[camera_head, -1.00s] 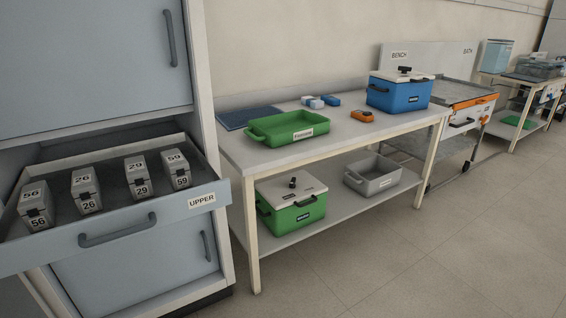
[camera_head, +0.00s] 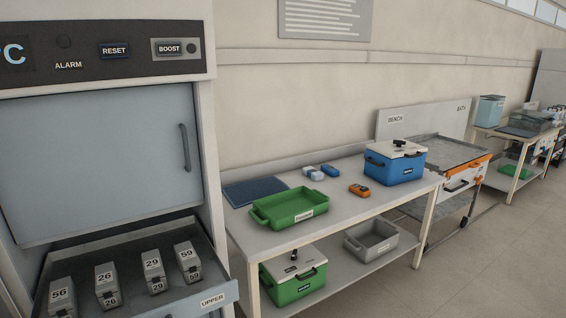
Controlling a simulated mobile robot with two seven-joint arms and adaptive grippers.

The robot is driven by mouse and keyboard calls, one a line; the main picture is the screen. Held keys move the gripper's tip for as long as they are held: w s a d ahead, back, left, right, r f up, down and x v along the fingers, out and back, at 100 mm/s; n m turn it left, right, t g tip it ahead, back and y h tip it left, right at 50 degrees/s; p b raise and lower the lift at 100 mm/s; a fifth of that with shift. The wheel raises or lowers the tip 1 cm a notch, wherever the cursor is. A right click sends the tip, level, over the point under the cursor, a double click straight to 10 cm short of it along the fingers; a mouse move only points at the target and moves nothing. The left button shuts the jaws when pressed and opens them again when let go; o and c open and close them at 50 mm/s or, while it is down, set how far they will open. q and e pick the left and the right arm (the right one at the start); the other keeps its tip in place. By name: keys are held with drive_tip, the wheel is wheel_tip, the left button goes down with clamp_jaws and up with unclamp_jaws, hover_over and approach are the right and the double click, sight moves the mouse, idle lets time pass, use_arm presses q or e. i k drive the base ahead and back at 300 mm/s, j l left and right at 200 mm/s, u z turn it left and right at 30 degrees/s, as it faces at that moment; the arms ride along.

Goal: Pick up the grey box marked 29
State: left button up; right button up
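The grey box marked 29 (camera_head: 153,271) stands in the open drawer labelled UPPER (camera_head: 213,300), at the lower left of the head view. It is between the box marked 26 (camera_head: 107,286) on its left and the box marked 59 (camera_head: 188,262) on its right. The box marked 56 (camera_head: 62,296) is at the far left of the row and is partly cut off by the lower picture edge. All the boxes are grey with black numbers and dark clasps. Neither of my grippers shows in the view.
The cabinet's closed upper door (camera_head: 100,165) is above the drawer. To the right, a bench (camera_head: 335,208) holds a green tray (camera_head: 290,207), a blue cooler (camera_head: 396,163) and an orange device (camera_head: 359,190). A green cooler (camera_head: 293,276) and grey bin (camera_head: 371,241) are on its lower shelf. Floor at right is clear.

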sight(154, 272)
drive_tip(key=u, duration=1.2)
